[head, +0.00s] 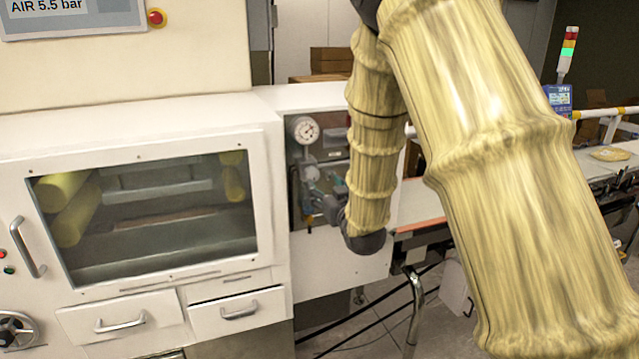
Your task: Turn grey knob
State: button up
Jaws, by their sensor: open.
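A recessed panel on the white machine holds a round white pressure gauge (305,130). Just below the gauge is a small grey rounded part, which looks like the grey knob (310,172). My gripper (316,192) is at this panel, reaching in from the right with its fingers close to the grey part. It is open. The fingers are small and partly merge with the fittings, so I cannot tell whether they touch the knob or stand around it.
My yellow-sleeved arm covers much of the right side. A window (150,215), drawers (240,312) and a dark handwheel (15,330) are on the machine at left. A conveyor (610,160) with a flat packet (609,154) runs at right, by a signal light (568,50).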

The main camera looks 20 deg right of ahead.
jog(key=shift+s+d, duration=0.1)
jog(key=shift+s, duration=1.1)
jog(key=s+a+f+g, duration=0.1)
jog(key=s+f+g, duration=0.35)
jog(key=f, duration=0.75)
jog(key=s+f+m+g, duration=0.1)
jog(key=s+f+g, duration=0.1)
jog(key=s+f, duration=0.75)
jog(key=s+a+f+g, duration=0.1)
jog(key=s+f+g, duration=0.25)
jog(key=f, duration=1.05)
jog(key=s+a+f+g, duration=0.1)
jog(key=s+f, duration=0.4)
jog(key=s, duration=0.6)
jog(key=s+a+f+g, duration=0.1)
jog(key=s+f+g, duration=0.3)
jog(key=s, duration=0.7)
jog(key=s+a+f+g, duration=0.1)
jog(key=s+f+g, duration=0.2)
jog(key=s+f, duration=0.4)
jog(key=s, duration=0.4)
jog(key=shift+s+a+m, duration=0.15)
jog(key=shift+m, duration=0.15)
jog(key=shift+h, duration=0.3)
